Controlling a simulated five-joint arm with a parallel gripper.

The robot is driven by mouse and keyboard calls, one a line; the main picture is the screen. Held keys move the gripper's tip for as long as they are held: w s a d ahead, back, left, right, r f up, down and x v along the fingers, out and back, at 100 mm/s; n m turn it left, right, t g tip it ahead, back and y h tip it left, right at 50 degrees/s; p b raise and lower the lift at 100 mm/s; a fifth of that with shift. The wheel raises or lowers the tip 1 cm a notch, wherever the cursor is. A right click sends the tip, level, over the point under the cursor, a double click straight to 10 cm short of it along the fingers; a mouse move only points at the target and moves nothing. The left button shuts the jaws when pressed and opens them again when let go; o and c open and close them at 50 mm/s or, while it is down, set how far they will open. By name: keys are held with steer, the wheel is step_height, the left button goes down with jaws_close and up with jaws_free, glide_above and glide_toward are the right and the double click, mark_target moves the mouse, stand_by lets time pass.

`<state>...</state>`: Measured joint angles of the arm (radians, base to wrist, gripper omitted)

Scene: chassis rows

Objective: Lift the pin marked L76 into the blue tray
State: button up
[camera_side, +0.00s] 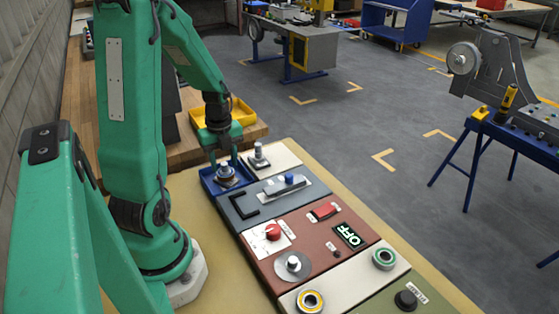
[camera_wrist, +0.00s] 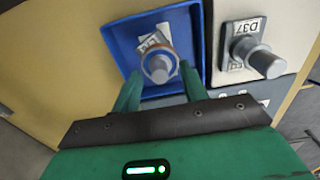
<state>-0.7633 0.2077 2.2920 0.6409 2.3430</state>
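A second grey pin (camera_wrist: 262,60), its label reading D37, stands on a pale panel right beside the tray. A grey panel (camera_side: 250,205) with a black bracket and a red-brown panel (camera_side: 310,245) with switches follow. A yellow bin (camera_side: 240,108) sits on the wooden bench behind.

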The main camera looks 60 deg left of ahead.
stand_by(0.3)
steer(key=shift+r, duration=3.9)
steer(key=shift+r, duration=0.1)
step_height(320, 180, up, 8)
steer(key=shift+d, duration=0.1)
steer(key=d+r+n+t, duration=0.1)
steer(key=d+n+t, duration=0.1)
steer(key=d+n, duration=0.7)
steer(key=s+d+r+n+t, duration=0.1)
steer(key=d+n+t, duration=0.2)
steer(key=d+n, duration=0.6)
steer(key=shift+d+r+t, duration=0.3)
steer(key=shift+d+r, duration=0.1)
steer(key=shift+d, duration=1.75)
